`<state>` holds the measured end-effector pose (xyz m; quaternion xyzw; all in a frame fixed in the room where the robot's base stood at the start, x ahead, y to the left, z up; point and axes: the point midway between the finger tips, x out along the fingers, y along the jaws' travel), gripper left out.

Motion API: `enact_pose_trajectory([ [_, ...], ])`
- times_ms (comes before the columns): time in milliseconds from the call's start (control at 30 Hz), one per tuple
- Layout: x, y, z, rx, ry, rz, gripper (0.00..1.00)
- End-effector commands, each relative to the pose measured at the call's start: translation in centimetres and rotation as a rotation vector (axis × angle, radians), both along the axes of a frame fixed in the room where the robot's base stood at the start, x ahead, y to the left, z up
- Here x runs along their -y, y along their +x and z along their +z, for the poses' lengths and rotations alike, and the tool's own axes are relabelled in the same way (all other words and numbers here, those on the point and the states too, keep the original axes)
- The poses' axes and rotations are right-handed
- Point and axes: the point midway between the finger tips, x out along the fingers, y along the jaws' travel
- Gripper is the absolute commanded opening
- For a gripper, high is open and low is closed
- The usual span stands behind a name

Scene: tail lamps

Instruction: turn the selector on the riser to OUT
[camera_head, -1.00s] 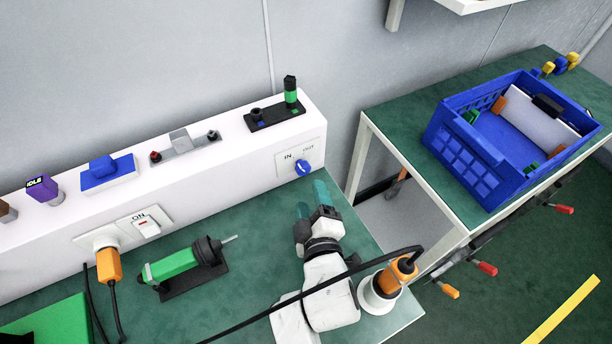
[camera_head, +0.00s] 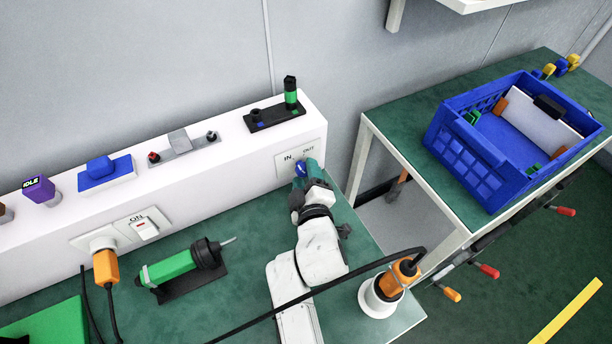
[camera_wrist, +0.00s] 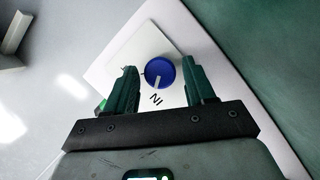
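The selector is a round blue knob (camera_wrist: 159,72) with a white pointer mark, on a pale plate (camera_head: 285,163) on the front of the white riser (camera_head: 235,165). In the wrist view the pointer lies toward the IN lettering (camera_wrist: 156,99). The OUT lettering (camera_head: 308,149) shows in the head view, right of IN. My gripper (camera_wrist: 161,82) is open, with one teal finger on each side of the knob. I cannot tell whether either touches. In the head view my gripper (camera_head: 306,172) partly covers the knob.
A green tool (camera_head: 170,267) lies on the bench left of my arm. A black cable crosses my arm to an orange plug (camera_head: 398,279). A blue crate (camera_head: 465,160) stands on the right table. A gap separates the two tables.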

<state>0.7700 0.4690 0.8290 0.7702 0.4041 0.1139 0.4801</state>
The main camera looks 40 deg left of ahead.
Motion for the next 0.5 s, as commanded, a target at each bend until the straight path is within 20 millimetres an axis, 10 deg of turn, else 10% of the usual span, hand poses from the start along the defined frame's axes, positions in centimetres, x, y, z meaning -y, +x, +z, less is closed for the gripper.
enact_pose_trajectory([
  [500,0.01,-0.03,-0.02,-0.001,-0.001,0.001,0.07],
])
